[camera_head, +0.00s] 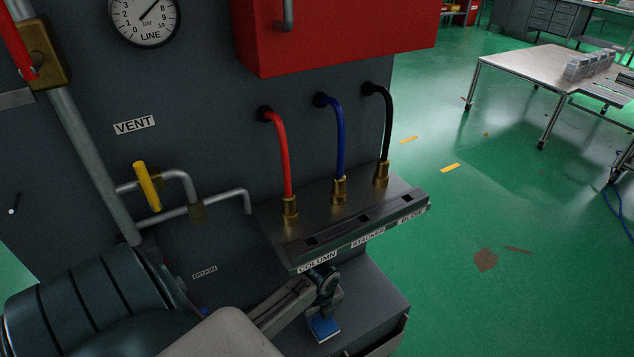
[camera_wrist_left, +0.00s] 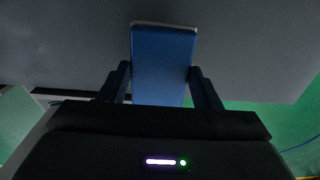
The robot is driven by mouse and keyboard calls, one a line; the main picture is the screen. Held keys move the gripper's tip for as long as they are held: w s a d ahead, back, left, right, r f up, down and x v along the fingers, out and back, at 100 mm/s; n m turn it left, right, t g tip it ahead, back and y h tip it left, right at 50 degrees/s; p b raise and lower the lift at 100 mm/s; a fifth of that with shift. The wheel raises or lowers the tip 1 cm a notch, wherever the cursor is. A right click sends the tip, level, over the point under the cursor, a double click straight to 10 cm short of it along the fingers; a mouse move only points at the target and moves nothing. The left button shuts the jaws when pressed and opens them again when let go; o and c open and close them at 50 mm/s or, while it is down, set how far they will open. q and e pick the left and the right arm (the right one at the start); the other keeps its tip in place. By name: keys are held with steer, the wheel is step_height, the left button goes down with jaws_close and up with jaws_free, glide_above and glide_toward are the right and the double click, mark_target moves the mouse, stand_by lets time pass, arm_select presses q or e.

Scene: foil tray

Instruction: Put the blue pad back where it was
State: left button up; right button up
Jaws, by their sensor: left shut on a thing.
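The blue pad (camera_head: 323,328) is in my left gripper (camera_head: 322,312), below the shelf with the hose fittings, near the COLUMN label. In the left wrist view the blue pad (camera_wrist_left: 165,62) stands between the two fingers of my left gripper (camera_wrist_left: 161,82), which touch its sides. Its far edge shows a thin pale rim. A dark grey surface lies beyond it; I cannot tell whether the pad touches it. My right gripper is in neither view.
A metal shelf (camera_head: 400,193) with red, blue and black hoses juts out above my gripper. A red box (camera_head: 335,35) hangs higher. A yellow-handled valve (camera_head: 147,186) and pipes are at left. Green floor (camera_head: 520,200) is open at right, with a metal table (camera_head: 530,68) farther back.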

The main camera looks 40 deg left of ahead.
mark_target(317, 317)
arm_select(q)
steer(key=shift+w+a+f, duration=0.1)
steer(key=shift+a+f, duration=0.05)
steer(key=shift+a, duration=0.55)
step_height(317, 317, down, 3)
steer(key=shift+f, duration=0.15)
steer(key=o, duration=1.3)
steer(key=shift+c, duration=0.2)
step_height(317, 317, up, 8)
steer(key=shift+f, duration=0.25)
steer(key=shift+d, duration=0.1)
